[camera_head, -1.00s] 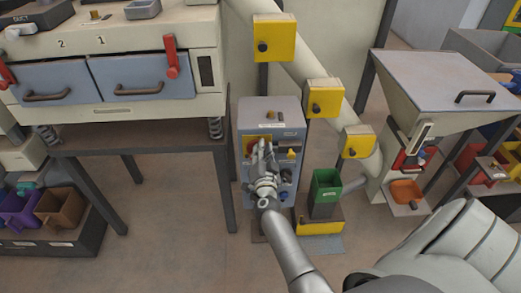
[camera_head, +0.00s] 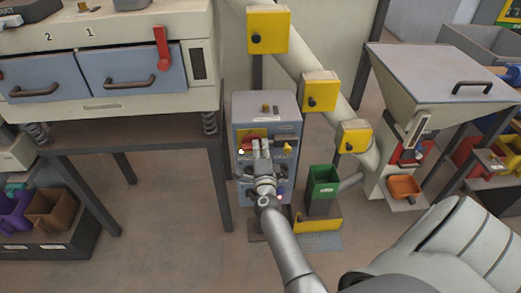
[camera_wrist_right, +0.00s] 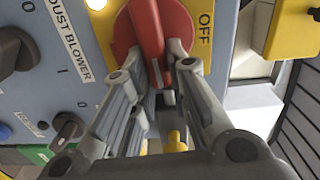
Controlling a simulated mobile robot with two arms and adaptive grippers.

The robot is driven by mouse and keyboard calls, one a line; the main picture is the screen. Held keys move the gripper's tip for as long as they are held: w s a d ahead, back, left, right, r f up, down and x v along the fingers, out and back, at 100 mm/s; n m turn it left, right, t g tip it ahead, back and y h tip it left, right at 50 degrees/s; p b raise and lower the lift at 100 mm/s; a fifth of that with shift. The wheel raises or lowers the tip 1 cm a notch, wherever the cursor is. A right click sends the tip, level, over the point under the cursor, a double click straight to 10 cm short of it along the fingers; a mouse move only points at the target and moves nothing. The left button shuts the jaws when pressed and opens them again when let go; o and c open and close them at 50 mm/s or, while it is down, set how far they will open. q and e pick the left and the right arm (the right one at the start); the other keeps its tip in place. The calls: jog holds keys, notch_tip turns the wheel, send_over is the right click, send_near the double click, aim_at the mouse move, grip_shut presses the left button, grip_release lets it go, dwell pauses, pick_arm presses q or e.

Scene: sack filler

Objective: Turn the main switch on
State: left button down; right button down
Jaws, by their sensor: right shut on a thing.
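The main switch (camera_wrist_right: 148,28) is a red rotary handle on a yellow plate marked OFF (camera_wrist_right: 206,30) at its right. In the head view its red and yellow patch (camera_head: 252,133) shows on the front of the grey-blue control cabinet (camera_head: 265,103), partly hidden by my right gripper (camera_head: 260,148). In the wrist view the two fingers of my right gripper (camera_wrist_right: 158,72) stand on either side of the red handle and are shut on it. The handle points roughly up and down in that view. My left gripper is not in view.
The wrist view shows a black DUST BLOWER knob (camera_wrist_right: 12,50), a smaller black knob (camera_wrist_right: 68,128) and a yellow part (camera_wrist_right: 293,28) near the switch. A bench with blue drawers (camera_head: 135,70) stands left; a green bin (camera_head: 323,183) and a hopper (camera_head: 440,70) stand right.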

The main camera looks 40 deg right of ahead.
jog(key=shift+f+m, duration=0.15)
jog(key=shift+m, duration=0.45)
jog(key=c, duration=1.4)
grip_release()
